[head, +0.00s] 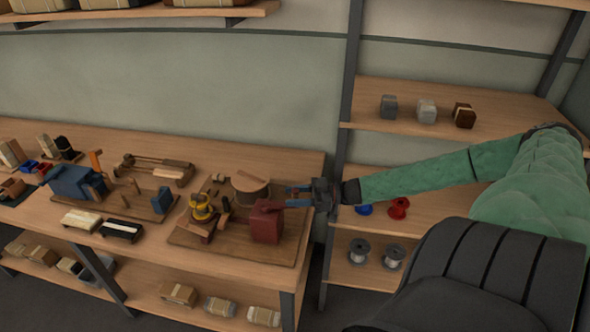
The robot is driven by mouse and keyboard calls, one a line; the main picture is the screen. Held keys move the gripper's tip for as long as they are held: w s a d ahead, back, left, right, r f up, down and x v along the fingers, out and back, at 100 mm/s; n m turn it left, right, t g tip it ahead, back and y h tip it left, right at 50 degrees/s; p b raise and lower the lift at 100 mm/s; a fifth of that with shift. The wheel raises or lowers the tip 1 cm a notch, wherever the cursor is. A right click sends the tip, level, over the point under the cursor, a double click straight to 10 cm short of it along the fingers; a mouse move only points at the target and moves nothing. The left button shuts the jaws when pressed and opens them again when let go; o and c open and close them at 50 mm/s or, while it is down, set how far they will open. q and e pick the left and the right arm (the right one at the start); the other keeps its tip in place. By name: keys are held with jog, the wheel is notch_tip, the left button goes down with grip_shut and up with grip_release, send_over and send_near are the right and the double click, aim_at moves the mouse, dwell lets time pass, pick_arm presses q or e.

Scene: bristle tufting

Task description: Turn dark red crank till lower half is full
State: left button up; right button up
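A dark red boxy machine (266,224) stands on the right wooden board (190,239) on the bench. I cannot make out its crank handle clearly. A round wooden piece (251,187) sits just behind it, and a yellow ringed part (202,208) stands to its left. Which surface has the lower half, and how full it is, is too small to tell. My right gripper (297,196) reaches in from the right, just right of and slightly above the dark red machine. Its two bluish fingers look apart, with nothing clearly between them. My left gripper is out of view.
A blue machine (76,183) on another board stands at the left, with a blue block (162,200). Cream (82,219) and black (121,230) bundles lie at the bench's front. A shelf unit (440,140) with spools, including a red spool (398,208), stands right of the bench.

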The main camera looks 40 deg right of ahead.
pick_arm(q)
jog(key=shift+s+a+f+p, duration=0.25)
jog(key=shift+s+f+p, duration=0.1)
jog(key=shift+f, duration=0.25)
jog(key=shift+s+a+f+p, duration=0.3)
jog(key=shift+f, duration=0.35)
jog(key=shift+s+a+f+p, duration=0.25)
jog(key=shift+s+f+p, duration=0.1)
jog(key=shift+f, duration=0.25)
pick_arm(e)
jog(key=v, duration=0.7)
jog(key=shift+s+d, duration=0.25)
jog(key=shift+d, duration=0.05)
